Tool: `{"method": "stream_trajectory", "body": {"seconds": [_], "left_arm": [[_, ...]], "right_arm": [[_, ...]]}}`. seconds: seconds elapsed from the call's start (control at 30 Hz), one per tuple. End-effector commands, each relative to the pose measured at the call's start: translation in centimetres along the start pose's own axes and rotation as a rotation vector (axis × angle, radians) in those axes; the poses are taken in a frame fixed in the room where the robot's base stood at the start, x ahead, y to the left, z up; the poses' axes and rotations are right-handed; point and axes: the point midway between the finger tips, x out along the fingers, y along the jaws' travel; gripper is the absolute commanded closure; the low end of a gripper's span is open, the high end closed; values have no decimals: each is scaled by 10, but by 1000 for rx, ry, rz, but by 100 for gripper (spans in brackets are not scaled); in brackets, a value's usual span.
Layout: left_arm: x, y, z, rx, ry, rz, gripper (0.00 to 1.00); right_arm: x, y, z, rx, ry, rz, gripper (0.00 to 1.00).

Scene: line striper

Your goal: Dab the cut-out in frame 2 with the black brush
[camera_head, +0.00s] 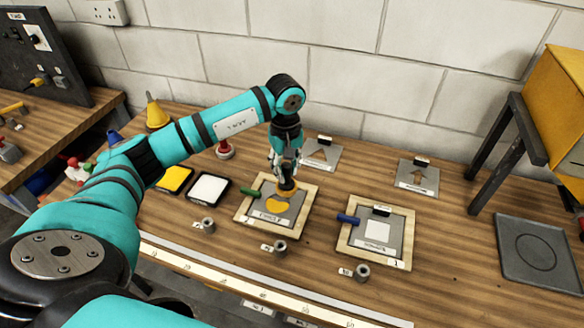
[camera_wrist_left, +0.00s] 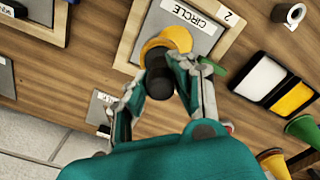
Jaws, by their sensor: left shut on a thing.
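Frame 2 (camera_head: 243,214) is a pale wooden frame around a grey plate (camera_wrist_left: 205,10) labelled CIRCLE, with a green handle at its side. Its round cut-out (camera_head: 277,207) shows yellow, and in the left wrist view it is partly covered by the brush. My left gripper (camera_head: 284,166) is above the plate, its fingers shut on the black brush (camera_wrist_left: 159,78). The brush has a dark handle and an orange-yellow head, which is pointing down at the edge of the cut-out. Whether the head touches the surface is hard to tell. My right gripper is out of view.
Frame 1 (camera_head: 343,249), with a blue handle and a white square, lies to the right. Yellow (camera_head: 175,179) and white (camera_head: 209,188) pads lie to the left. Small metal cylinders (camera_head: 280,247) line the front. A dark tray (camera_head: 511,273) is far right.

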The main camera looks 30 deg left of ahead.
Motion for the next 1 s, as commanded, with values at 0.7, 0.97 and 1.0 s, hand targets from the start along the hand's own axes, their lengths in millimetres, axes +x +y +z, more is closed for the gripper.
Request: {"method": "stream_trajectory", "body": {"seconds": [0.7, 0.97, 1.0], "left_arm": [[40, -1, 0, -27, -1, 0, 100], [40, -1, 0, -26, 0, -1, 100], [40, -1, 0, -26, 0, -1, 100]], "right_arm": [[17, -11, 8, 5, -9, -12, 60], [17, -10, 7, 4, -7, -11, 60], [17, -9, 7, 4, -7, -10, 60]]}}
